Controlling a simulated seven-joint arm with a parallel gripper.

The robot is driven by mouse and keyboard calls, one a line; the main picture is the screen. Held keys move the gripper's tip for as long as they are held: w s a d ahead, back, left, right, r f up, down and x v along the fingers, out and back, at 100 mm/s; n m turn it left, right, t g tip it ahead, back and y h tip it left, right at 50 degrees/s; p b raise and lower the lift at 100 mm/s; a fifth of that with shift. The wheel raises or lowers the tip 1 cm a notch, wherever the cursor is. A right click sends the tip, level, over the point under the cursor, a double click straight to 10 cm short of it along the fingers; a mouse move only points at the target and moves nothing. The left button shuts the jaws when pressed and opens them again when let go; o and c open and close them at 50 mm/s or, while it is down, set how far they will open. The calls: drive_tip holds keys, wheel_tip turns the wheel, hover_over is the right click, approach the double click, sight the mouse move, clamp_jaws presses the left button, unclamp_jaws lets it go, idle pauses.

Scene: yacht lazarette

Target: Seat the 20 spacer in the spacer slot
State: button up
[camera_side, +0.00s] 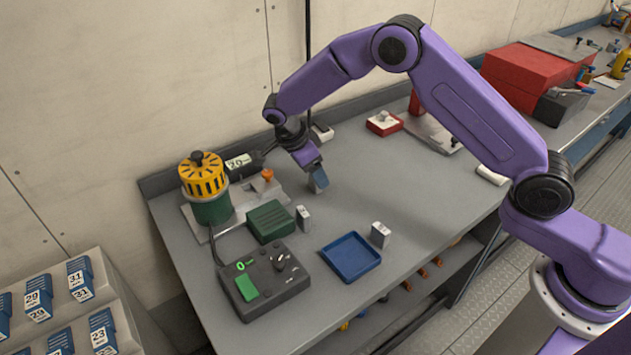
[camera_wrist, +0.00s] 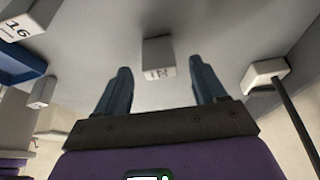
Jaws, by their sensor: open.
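My gripper (camera_side: 318,181) points down over the middle of the bench; in the wrist view its two dark blue fingers (camera_wrist: 160,85) are apart with nothing held. A pale grey block (camera_wrist: 158,58) shows beyond the gap between them; its small label is not clear enough to read. In the side view, grey spacer-like blocks stand upright at the green box (camera_side: 303,217) and by the blue tray (camera_side: 380,235). I cannot tell which block is the 20 spacer, nor make out the spacer slot clearly.
A green box (camera_side: 270,221), dark control box (camera_side: 265,282) and blue tray (camera_side: 348,273) lie in front.

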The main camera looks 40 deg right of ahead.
drive_tip(key=shift+d+f, duration=0.15)
drive_tip(key=shift+f, duration=0.15)
drive_tip(key=c, duration=1.2)
drive_tip(key=shift+r, duration=0.15)
